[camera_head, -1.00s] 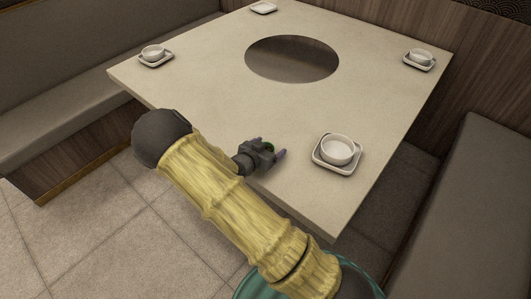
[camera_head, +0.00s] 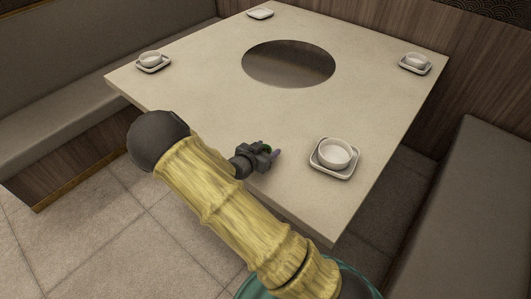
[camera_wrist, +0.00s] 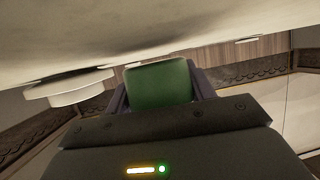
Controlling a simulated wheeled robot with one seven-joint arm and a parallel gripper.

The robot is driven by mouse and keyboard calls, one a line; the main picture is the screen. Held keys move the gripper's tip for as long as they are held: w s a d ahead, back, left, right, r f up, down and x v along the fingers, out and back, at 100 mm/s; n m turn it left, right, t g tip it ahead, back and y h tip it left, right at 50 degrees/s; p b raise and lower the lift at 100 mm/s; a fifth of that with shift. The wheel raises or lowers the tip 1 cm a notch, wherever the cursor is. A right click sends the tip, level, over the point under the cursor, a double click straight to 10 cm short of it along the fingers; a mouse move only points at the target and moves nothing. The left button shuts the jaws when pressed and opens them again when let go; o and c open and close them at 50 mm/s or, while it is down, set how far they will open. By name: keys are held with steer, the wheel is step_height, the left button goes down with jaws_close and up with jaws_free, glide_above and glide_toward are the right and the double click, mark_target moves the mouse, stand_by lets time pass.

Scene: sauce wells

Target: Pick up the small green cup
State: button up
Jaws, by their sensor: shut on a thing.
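The small green cup (camera_wrist: 158,82) sits between the two dark fingers of my gripper (camera_wrist: 162,88) in the wrist view. The fingers are shut on its sides. In the head view, my gripper (camera_head: 267,156) is over the near edge of the table, left of a white cup on a dish. Only a small bit of the green cup (camera_head: 266,148) shows there; the gripper hides the rest. I cannot tell whether the cup touches the table.
The stone-topped table (camera_head: 210,100) has a round dark inset (camera_head: 289,64) in its middle. A white cup (camera_head: 336,153) stands on a square dish (camera_head: 333,172) to the right of my gripper. More white tableware is at the other corners. Benches flank the table.

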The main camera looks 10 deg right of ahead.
step_height(320, 180, up, 9)
steer(key=p, duration=0.1)
steer(key=shift+f, duration=0.2)
